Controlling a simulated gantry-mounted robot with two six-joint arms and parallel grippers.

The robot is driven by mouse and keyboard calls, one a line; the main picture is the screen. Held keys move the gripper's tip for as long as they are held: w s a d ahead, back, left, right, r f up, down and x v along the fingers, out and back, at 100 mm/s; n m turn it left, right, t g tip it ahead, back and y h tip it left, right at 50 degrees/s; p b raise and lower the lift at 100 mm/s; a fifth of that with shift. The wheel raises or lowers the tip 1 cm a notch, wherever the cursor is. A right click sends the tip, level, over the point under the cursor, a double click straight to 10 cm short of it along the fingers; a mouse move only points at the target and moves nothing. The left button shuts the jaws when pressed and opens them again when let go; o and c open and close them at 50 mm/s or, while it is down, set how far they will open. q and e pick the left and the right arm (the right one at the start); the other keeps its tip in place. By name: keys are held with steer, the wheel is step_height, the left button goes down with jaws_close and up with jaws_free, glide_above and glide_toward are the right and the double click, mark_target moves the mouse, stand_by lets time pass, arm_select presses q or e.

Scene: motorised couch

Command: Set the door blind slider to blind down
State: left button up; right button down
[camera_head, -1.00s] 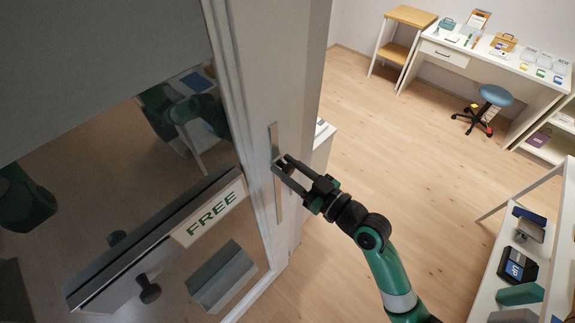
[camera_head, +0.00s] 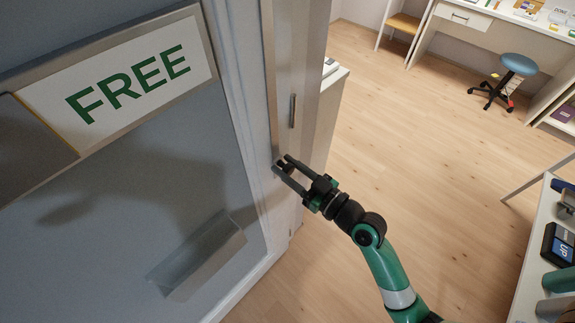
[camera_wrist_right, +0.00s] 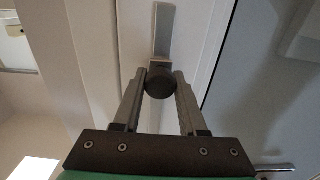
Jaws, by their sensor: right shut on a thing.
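The blind slider is a dark round knob (camera_wrist_right: 160,82) on a pale frame, seen in the right wrist view. A narrow grey vertical track (camera_wrist_right: 163,32) runs up from it; part of this track (camera_head: 292,110) also shows above my gripper in the head view. My right gripper (camera_head: 281,170) is at the door frame, with its fingers closed on either side of the knob, also seen in the right wrist view (camera_wrist_right: 160,88). The fingers hide part of the knob in the head view. My left gripper is not in view.
A FREE sign (camera_head: 128,78) is on the grey-blue door surface (camera_head: 190,180) at left. A white shelf (camera_head: 530,285) with devices stands at right. A blue stool (camera_head: 518,64) is farther back. The wooden floor (camera_head: 420,150) between is clear.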

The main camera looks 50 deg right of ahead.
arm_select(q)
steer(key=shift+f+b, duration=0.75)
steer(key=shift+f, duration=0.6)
arm_select(e)
steer(key=shift+f, duration=1.65)
steer(key=shift+c, duration=2.3)
jaws_free()
arm_select(q)
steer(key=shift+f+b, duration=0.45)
steer(key=shift+b, duration=0.05)
arm_select(e)
steer(key=s, duration=1.1)
steer(key=shift+s, duration=0.35)
steer(key=shift+a+r, duration=0.1)
steer(key=shift+r, duration=0.1)
